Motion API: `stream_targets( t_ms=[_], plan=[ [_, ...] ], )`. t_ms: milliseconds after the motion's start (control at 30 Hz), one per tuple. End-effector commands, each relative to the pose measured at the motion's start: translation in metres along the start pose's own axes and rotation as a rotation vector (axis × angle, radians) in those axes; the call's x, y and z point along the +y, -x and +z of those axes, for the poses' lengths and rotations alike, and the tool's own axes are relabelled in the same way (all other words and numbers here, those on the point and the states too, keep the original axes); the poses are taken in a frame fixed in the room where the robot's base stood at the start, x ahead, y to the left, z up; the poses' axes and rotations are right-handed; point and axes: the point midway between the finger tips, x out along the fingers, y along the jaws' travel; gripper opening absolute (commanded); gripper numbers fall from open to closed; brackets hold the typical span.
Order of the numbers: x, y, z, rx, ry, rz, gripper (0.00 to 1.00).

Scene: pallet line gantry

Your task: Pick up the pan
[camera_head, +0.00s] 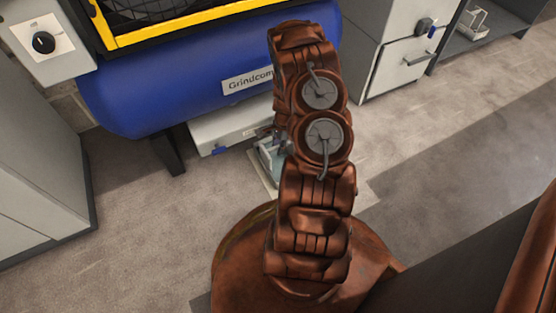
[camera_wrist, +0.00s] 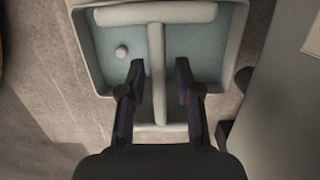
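The pan (camera_wrist: 82,48) looks like a shallow light-grey tray with a teal floor, seen from above in the wrist view. A pale T-shaped handle (camera_wrist: 157,45) runs down its middle, with a thick crossbar at the top and a small round knob at left. My gripper (camera_wrist: 160,82) is open, one dark finger on each side of the handle's stem. I cannot tell whether the fingers touch it. In the head view, my arm hides most of the pan (camera_head: 268,162) and the gripper; only a pale teal-grey part shows on the floor.
A blue compressor tank (camera_head: 165,70) on dark legs stands behind the pan, with a white box (camera_head: 225,128) under it. A grey cabinet (camera_head: 35,190) stands at left and a white drawer unit (camera_head: 395,55) at the back right. The floor (camera_head: 430,150) at right is clear.

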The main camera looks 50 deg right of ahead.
Motion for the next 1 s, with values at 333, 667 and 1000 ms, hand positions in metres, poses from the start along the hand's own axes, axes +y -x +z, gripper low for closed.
stream_targets(
  t_ms=[333,667,1000],
  plan=[
    [0.0,0.0,0.0,0.0,0.0,0.0,0.0],
    [-0.001,0.0,0.0,0.0,0.0,-0.001,0.0],
    [-0.001,0.013,0.002,0.0,0.0,-0.002,0.0]
  ],
)
